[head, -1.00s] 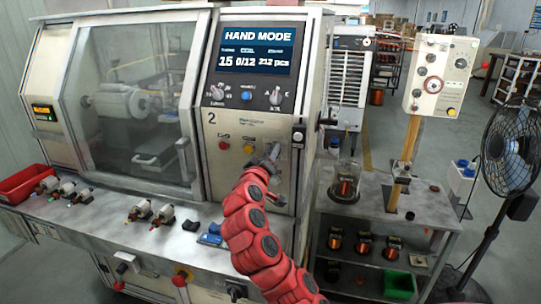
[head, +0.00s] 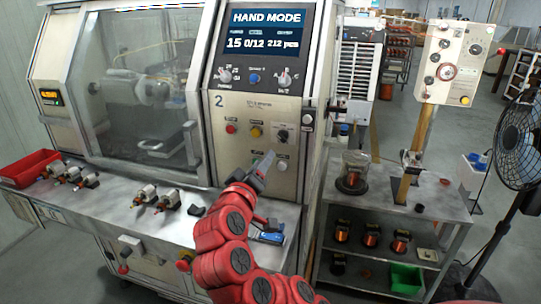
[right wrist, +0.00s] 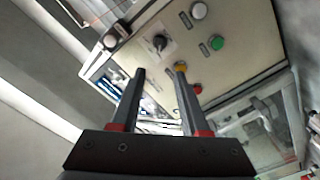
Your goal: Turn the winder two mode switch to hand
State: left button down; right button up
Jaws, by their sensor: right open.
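Winder two (head: 232,172) has a "2" on its front panel, and its screen (head: 265,35) reads HAND MODE. A black rotary switch (head: 282,135) sits on the lower panel, and it also shows in the right wrist view (right wrist: 159,42). I cannot read which label its handle points to. My right gripper (head: 264,165) is open and empty, below and left of the switch, apart from it. In the right wrist view my two fingers (right wrist: 161,72) stand apart with the switch beyond the tips. My left gripper is not in view.
Red (head: 230,128), yellow (head: 256,132) and white (head: 282,165) buttons surround the switch, and a green button (right wrist: 217,43) shows in the right wrist view. Several armatures and a red bin (head: 28,166) lie on the bench ledge. A cart (head: 440,200) and a fan stand right.

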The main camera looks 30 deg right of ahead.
jog(key=p+v, duration=0.3)
jog(key=shift+s+a, duration=0.1)
jog(key=shift+s, duration=0.05)
dwell(0.5)
